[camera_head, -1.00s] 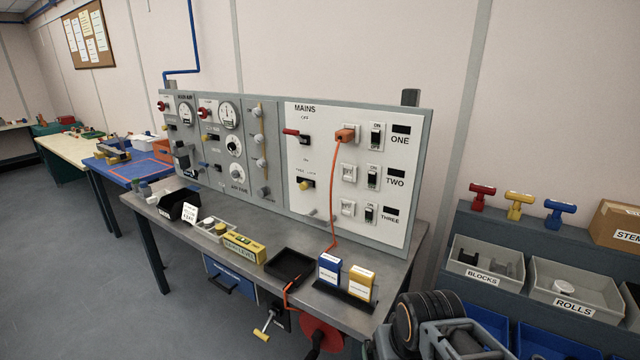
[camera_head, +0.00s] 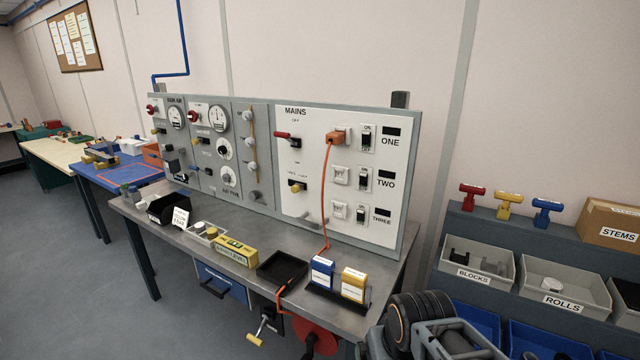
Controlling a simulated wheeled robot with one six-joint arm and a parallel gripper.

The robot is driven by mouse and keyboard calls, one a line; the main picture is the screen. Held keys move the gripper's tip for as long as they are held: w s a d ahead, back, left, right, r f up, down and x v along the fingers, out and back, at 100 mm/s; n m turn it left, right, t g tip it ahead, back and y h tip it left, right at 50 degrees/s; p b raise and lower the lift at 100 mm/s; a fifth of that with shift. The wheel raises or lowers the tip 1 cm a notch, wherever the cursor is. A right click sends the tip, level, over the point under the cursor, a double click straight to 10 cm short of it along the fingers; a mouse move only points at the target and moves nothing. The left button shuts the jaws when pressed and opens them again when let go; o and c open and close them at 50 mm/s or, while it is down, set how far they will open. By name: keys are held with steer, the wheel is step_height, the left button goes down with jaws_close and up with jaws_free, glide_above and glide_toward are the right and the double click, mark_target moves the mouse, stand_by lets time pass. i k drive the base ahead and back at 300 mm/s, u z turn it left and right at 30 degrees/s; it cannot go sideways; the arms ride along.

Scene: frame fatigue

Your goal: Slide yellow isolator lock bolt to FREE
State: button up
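The yellow isolator lock bolt (camera_head: 297,187) is a small yellow knob on the white MAINS panel (camera_head: 310,150), at its lower left. A small label sits just above it, too small to read surely, so I cannot tell which end the bolt is at. A red-handled lever switch (camera_head: 288,136) is above it, with the handle pointing left. Nothing touches the bolt. Dark and grey links of my arm show at the bottom right, far from the panel. I cannot make out my gripper's fingers in this view.
An orange cable (camera_head: 325,200) hangs from a plug (camera_head: 337,137) right of the bolt. A grey peg sticks out below. The metal bench (camera_head: 225,225) carries a black tray (camera_head: 281,268), blue and yellow boxes (camera_head: 353,284) and a yellow carton (camera_head: 236,251). Bins stand right.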

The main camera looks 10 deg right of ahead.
mark_target(295, 189)
steer(key=z, duration=0.15)
steer(key=k, duration=0.35)
steer(key=u, duration=1.4)
steer(key=i, duration=1.6)
steer(key=z, duration=0.6)
steer(key=i, duration=0.55)
steer(key=z, duration=0.4)
